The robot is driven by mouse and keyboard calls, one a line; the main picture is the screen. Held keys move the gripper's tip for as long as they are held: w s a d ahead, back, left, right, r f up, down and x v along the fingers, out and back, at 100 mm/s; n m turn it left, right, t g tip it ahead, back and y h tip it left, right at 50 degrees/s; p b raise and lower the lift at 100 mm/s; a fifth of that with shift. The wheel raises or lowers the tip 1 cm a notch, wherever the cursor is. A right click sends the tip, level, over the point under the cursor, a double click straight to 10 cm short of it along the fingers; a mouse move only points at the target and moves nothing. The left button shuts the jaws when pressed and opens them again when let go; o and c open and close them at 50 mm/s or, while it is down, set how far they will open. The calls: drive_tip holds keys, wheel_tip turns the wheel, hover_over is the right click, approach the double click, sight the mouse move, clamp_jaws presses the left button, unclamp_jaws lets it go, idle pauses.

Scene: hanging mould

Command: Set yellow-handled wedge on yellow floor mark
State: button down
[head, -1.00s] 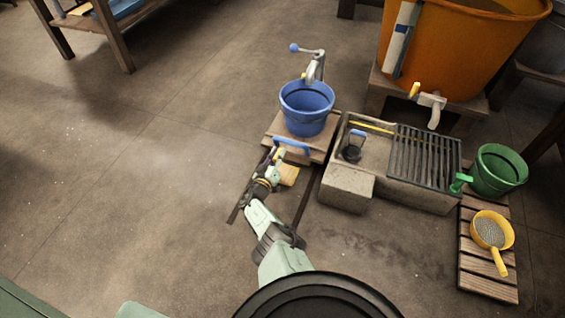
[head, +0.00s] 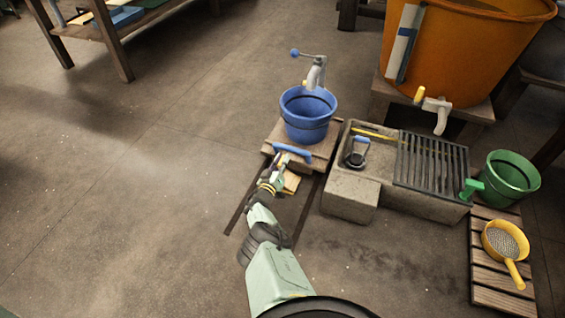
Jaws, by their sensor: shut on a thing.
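My gripper (head: 279,166) is low over the floor, just in front of the blue handle (head: 291,153) of the wooden cart. It is shut on the yellow-handled wedge (head: 284,159); only a small yellow part shows at the fingertips, and the fingers hide most of the rest. A flat yellow-tan patch (head: 291,183), which looks like the yellow floor mark, lies just right of the gripper, between the dark rails and partly covered by my arm. I cannot tell whether the wedge touches the floor.
The cart carries a blue bucket (head: 308,116) under a spout with a crank. A stone trough (head: 350,195) with a grate stands close on the right. A green bucket (head: 511,177) and a yellow sieve (head: 505,243) are farther right. The floor on the left is clear.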

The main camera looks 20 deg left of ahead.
drive_tip(key=c, duration=1.5)
unclamp_jaws()
drive_tip(key=shift+f, duration=0.2)
drive_tip(key=shift+r, duration=0.1)
drive_tip(key=shift+s+r+p, duration=0.1)
drive_tip(key=shift+r+p, duration=0.1)
drive_tip(key=shift+p, duration=0.1)
drive_tip(key=s+p, duration=0.2)
drive_tip(key=s, duration=0.2)
drive_tip(key=s+p, duration=0.2)
drive_tip(key=s, duration=0.2)
drive_tip(key=s+p, duration=0.3)
drive_tip(key=s, duration=0.1)
drive_tip(key=shift+a+f, duration=0.1)
drive_tip(key=shift+a, duration=0.15)
